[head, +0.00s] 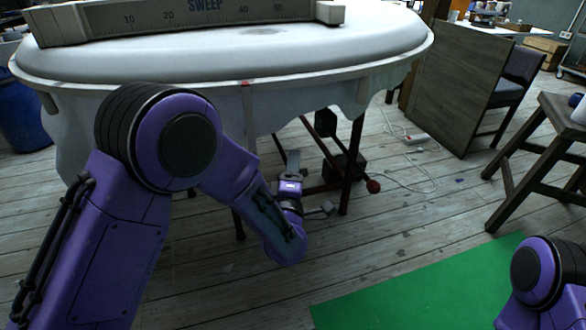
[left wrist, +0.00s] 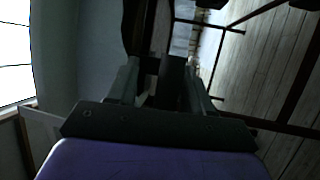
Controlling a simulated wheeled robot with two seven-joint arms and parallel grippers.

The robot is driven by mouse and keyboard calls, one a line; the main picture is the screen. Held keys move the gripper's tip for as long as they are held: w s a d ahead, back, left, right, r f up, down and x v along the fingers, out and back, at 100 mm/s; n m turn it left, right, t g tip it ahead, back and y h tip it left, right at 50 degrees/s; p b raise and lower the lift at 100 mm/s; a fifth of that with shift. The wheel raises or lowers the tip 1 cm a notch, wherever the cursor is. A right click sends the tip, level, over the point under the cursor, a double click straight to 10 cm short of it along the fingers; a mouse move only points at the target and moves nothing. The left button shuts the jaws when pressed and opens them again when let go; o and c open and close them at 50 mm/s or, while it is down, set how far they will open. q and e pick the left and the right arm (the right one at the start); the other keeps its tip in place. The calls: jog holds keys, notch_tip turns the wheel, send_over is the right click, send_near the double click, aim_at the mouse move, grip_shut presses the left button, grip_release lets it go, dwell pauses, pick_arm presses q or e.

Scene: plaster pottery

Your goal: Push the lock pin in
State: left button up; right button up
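A red round knob (head: 373,187) on a short rod sticks out beside a leg under the round white table (head: 395,45); it may be the lock pin's head, but I cannot be sure. My left gripper (head: 309,184) is low under the table's front edge, to the left of the red knob and apart from it. In the left wrist view its two fingers (left wrist: 163,85) stand apart, with dark shapes between or beyond them. I see nothing clearly held. My right gripper is out of the head view; only part of that arm shows.
A ruler-like board marked "SWEEP" (head: 190,17) lies on the tabletop. Dark boxes (head: 326,122) and thin bars (head: 322,187) are under the table. A white cable (head: 425,178) lies on the floor. A stool (head: 545,150) stands right, above a green mat (head: 420,295).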

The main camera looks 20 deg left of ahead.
pick_arm(q)
jog(key=shift+f, duration=0.15)
jog(key=v, duration=1)
jog(key=shift+s+p, duration=0.25)
jog(key=shift+p, duration=0.1)
jog(key=s+a+f+m+g+h, duration=0.1)
jog(key=s+a+f+m+g, duration=0.2)
jog(key=f+m, duration=0.4)
jog(key=s+a+f+m+g+h, duration=0.15)
jog(key=f+m+g, duration=0.3)
jog(key=f, duration=0.55)
jog(key=s+a+f+g+y, duration=0.1)
jog(key=s+a+f+g, duration=0.3)
jog(key=s, duration=0.4)
jog(key=s+a+f+m+g, duration=0.1)
jog(key=s+a+f+g, duration=0.15)
jog(key=s+f, duration=0.45)
jog(key=s+a+f+g+y, duration=0.1)
jog(key=s+a+f+g, duration=0.3)
jog(key=s, duration=0.5)
notch_tip(320, 180, up, 23)
jog(key=w+t+p, duration=0.1)
jog(key=p, duration=2.2)
jog(key=shift+a+r, duration=0.2)
jog(key=shift+a, duration=0.1)
